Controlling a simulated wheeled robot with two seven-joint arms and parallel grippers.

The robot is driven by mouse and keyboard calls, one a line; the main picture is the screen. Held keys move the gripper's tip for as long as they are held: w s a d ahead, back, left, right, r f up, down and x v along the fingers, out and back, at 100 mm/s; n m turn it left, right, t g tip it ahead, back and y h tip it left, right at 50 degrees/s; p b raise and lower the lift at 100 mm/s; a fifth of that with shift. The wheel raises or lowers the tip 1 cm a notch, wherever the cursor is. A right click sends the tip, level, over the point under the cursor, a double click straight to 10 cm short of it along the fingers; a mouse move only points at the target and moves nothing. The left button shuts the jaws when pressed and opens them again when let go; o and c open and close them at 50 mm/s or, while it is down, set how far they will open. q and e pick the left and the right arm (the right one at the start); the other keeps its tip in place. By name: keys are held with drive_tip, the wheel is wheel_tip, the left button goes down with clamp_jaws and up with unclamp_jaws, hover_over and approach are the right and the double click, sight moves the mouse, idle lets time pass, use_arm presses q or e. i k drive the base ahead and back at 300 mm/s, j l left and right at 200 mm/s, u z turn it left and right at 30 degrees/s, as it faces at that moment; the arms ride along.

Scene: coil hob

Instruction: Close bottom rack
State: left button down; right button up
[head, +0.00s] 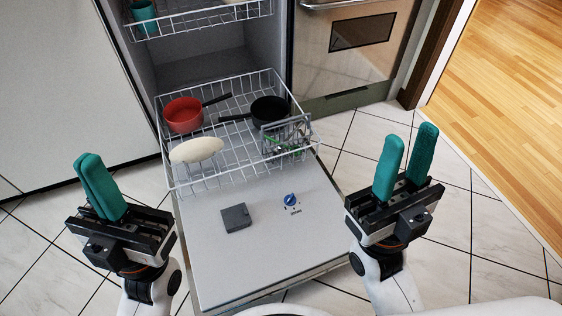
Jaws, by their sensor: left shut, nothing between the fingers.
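The bottom rack (227,160) is a white wire basket, pulled out of the dishwasher over its lowered door (255,255). It holds a red pot (183,113), a dark pan (270,109), a pale oval dish (196,150) and a grey cutlery basket (285,137). My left gripper (98,185) is to the left of the door, apart from the rack, its teal fingers together and empty. My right gripper (406,162) is to the right of the rack, apart from it, its teal fingers spread with nothing between them.
The upper rack (200,18) is also partly out, holding a teal cup (143,15). A dark square dispenser cover (236,217) and blue knob (290,199) are on the door. An oven (350,45) stands to the right. Tiled floor is clear on both sides.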

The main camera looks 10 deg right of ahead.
sight(191, 184)
drive_tip(key=l+u, duration=0.15)
drive_tip(key=l, duration=0.25)
drive_tip(key=k+l+u, duration=0.1)
drive_tip(key=l, duration=0.3)
drive_tip(key=k+l+u, duration=0.15)
drive_tip(key=l, duration=0.25)
drive_tip(key=k+l+u, duration=0.15)
drive_tip(key=l, duration=0.25)
drive_tip(key=l+u, duration=0.15)
drive_tip(key=l, duration=0.25)
drive_tip(key=i+l+u, duration=0.3)
drive_tip(key=l, duration=0.3)
drive_tip(key=l+u, duration=0.3)
drive_tip(key=l, duration=0.35)
drive_tip(key=l+u, duration=0.3)
drive_tip(key=l, duration=0.4)
drive_tip(key=i+l+u, duration=0.2)
drive_tip(key=i+l, duration=0.3)
drive_tip(key=i+l+u, duration=0.25)
drive_tip(key=i+l, duration=0.2)
drive_tip(key=l, duration=0.25)
